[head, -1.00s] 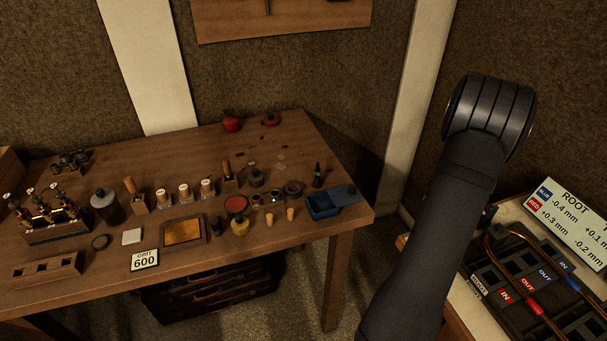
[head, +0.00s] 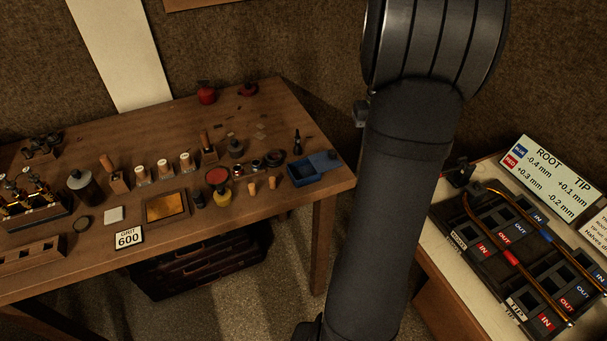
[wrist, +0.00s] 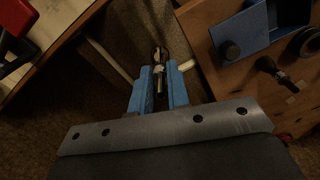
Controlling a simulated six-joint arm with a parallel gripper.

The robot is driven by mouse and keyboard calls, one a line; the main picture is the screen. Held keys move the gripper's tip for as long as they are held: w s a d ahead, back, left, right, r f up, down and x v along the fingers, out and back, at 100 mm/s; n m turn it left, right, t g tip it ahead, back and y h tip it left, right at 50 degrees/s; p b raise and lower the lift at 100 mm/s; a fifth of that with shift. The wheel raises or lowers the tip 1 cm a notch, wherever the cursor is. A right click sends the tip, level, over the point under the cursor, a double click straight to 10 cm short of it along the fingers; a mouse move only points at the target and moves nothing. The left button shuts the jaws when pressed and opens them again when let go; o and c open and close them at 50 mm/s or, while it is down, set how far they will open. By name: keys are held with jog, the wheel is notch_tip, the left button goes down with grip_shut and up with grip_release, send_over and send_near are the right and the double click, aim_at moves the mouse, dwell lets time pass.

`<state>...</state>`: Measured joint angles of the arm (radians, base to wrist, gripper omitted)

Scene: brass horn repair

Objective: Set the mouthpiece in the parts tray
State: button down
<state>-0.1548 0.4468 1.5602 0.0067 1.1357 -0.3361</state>
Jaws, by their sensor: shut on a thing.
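My gripper (wrist: 160,72) shows in the wrist view, its blue fingers shut on the mouthpiece (wrist: 160,54), a small metal piece with a round rim and a darker shank between the fingers. It is held over the floor gap between two tables. The blue tray (head: 292,178), which looks like the parts tray, sits at the right end of the wooden table in the head view. It also shows at the upper right of the wrist view (wrist: 265,41), apart from my gripper. In the head view my gripper and the mouthpiece are hidden.
At right, a bench holds a black slotted fixture (head: 470,238) and a sign (head: 550,177). Floor shows between them.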

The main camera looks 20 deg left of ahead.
jog(key=s+a+r+n, duration=0.3)
jog(key=s+a+r, duration=0.3)
jog(key=s+r, duration=0.25)
jog(key=shift+s+a+f, duration=0.2)
jog(key=shift+a+f, duration=2.65)
jog(key=shift+f, duration=0.1)
jog(key=shift+s+a+f, duration=0.2)
jog(key=shift+a+f, duration=2.65)
jog(key=shift+f, duration=0.1)
jog(key=shift+f, duration=0.1)
jog(key=c, duration=1.7)
grip_release()
jog(key=o, duration=0.3)
notch_tip(320, 180, up, 12)
jog(key=shift+r, duration=0.15)
